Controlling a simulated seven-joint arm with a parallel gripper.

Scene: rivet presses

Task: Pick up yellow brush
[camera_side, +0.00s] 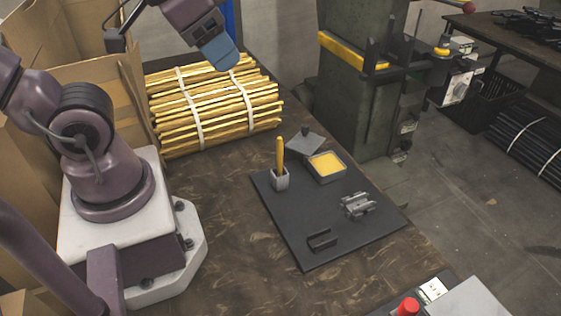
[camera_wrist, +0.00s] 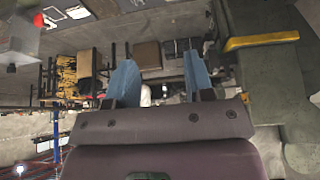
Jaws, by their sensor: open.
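The yellow brush (camera_side: 280,153) stands upright in a small grey square holder (camera_side: 280,180) on the black mat (camera_side: 312,248) in the side view. My gripper (camera_side: 222,56) is high above the table, over the bundle of yellow rods and well apart from the brush. In the wrist view its two blue fingers (camera_wrist: 161,82) are spread apart with nothing between them. The brush does not show in the wrist view. The lower end of the brush is hidden inside the holder.
A bundle of yellow rods (camera_side: 210,105) lies at the back left. A green press (camera_side: 362,110) stands behind.

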